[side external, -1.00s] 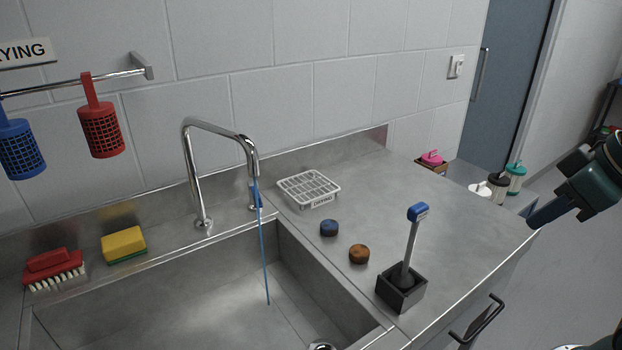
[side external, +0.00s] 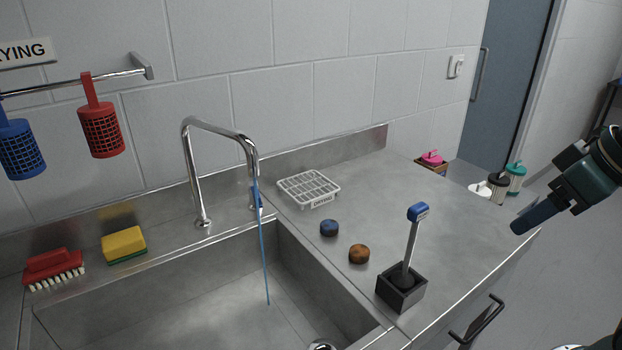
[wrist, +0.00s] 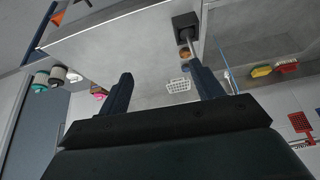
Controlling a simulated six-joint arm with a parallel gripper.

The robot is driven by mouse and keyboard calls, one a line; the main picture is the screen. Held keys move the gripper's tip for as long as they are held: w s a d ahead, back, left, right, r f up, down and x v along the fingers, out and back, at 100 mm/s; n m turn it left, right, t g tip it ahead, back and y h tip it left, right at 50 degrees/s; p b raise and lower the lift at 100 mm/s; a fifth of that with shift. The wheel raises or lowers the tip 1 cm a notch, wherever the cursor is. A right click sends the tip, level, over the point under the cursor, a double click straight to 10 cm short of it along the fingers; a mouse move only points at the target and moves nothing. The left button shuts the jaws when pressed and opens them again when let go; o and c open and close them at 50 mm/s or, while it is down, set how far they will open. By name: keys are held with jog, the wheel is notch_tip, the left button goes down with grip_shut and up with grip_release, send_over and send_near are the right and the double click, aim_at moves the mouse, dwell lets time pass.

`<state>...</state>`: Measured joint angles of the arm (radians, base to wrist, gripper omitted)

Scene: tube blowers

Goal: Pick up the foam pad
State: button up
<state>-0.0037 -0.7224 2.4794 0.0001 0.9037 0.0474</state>
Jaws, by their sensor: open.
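Two small round pads lie on the steel counter right of the sink, one blue (side external: 329,228) and one brown (side external: 359,254); I cannot tell which thing is the foam pad. In the wrist view the brown pad (wrist: 185,52) shows between my fingers, close to the right one. A yellow sponge block with a green underside (side external: 124,245) sits on the back ledge left of the tap. My gripper (side external: 516,229) is at the counter's right end, apart from all of these. In the wrist view my gripper (wrist: 163,78) is open and empty.
A black holder with an upright blue-topped brush (side external: 402,286) stands near the pads. A white wire rack (side external: 309,188) is behind them. The tap (side external: 189,165) with a thin blue stream rises over the sink (side external: 180,310). The counter's right part is clear.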

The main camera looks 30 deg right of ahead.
jog(key=m+g, duration=0.6)
jog(key=m, duration=1.4)
send_over(360, 250)
notch_tip(360, 250, down, 9)
jog(key=shift+a+f, duration=0.1)
jog(key=shift+f, duration=4.25)
jog(key=shift+f, duration=2.6)
